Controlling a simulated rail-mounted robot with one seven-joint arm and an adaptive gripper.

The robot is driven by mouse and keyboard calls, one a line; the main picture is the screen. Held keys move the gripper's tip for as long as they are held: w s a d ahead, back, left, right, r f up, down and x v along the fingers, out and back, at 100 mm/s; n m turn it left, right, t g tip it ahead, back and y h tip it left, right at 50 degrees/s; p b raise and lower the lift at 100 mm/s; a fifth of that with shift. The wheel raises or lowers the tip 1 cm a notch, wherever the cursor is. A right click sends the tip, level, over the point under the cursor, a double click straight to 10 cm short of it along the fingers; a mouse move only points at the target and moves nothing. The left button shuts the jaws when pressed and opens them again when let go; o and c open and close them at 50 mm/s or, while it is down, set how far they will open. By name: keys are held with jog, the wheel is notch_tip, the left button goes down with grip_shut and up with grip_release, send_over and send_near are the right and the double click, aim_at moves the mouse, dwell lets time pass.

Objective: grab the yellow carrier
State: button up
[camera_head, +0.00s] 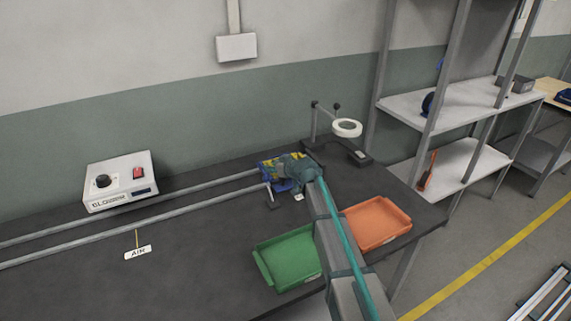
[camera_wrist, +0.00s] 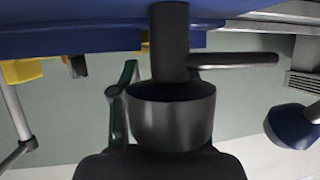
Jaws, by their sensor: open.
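A small blue and yellow assembly (camera_head: 281,185) sits at the right end of two grey rails in the head view. Its yellow part, which I take for the yellow carrier (camera_head: 267,168), is partly hidden by my gripper. My gripper (camera_head: 288,168) is right at this assembly, open, over its right side. I cannot tell whether the fingers touch it. In the wrist view a broad blue surface (camera_wrist: 70,38) fills the top, with a yellow piece (camera_wrist: 20,71) below it at the left.
A green tray (camera_head: 262,268) and an orange tray (camera_head: 397,216) lie either side of my arm. A ring-lamp magnifier (camera_head: 347,128) stands just behind the assembly at the right. A white control box (camera_head: 121,181) is at the back left.

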jog(key=shift+c, duration=0.4)
grip_shut()
jog(key=shift+r, duration=0.15)
